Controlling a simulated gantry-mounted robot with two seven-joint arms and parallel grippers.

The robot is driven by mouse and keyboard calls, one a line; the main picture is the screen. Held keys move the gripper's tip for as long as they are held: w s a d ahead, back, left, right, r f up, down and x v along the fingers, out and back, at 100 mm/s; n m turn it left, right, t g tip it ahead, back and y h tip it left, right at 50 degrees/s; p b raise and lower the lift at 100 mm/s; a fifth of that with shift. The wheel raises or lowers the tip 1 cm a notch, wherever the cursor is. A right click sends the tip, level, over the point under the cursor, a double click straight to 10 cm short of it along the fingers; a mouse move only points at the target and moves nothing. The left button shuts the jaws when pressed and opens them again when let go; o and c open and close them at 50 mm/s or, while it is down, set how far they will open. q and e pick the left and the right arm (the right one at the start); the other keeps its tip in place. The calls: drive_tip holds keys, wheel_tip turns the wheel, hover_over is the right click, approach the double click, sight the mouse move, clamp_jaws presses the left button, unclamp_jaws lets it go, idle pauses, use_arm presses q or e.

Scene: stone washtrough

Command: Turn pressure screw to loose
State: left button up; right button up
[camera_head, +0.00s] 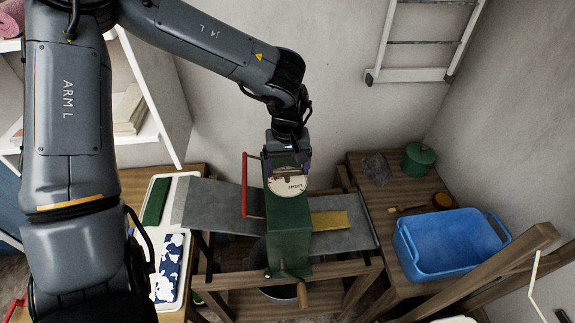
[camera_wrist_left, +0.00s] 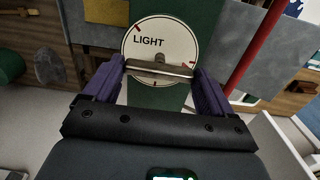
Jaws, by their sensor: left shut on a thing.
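The green wringer (camera_head: 290,225) stands upright in the middle of a wooden frame. On its top is a round white dial (camera_head: 287,187) lettered LIGHT, with red marks near its edge; it also shows in the left wrist view (camera_wrist_left: 148,40). The pressure screw is a metal crossbar (camera_wrist_left: 160,68) over the dial. My left gripper (camera_head: 288,170) reaches down from above, its purple fingers (camera_wrist_left: 158,78) at the two ends of the crossbar, shut on it. The fingers partly hide the dial in the head view. My right gripper is not in view.
A red lever (camera_head: 245,186) rises just left of the wringer. A crank with a wooden grip (camera_head: 302,294) is at its front. A yellow cloth (camera_head: 330,220) lies on the right board. A blue tub (camera_head: 450,243) and green pot (camera_head: 418,161) stand right; a white tray (camera_head: 182,240) lies left.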

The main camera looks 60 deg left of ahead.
sight(288, 170)
use_arm(q)
drive_tip(key=o, duration=0.8)
drive_tip(key=shift+o, duration=0.2)
drive_tip(key=shift+r, duration=0.1)
wheel_tip(288, 170, up, 11)
drive_tip(key=b, duration=0.1)
idle(0.3)
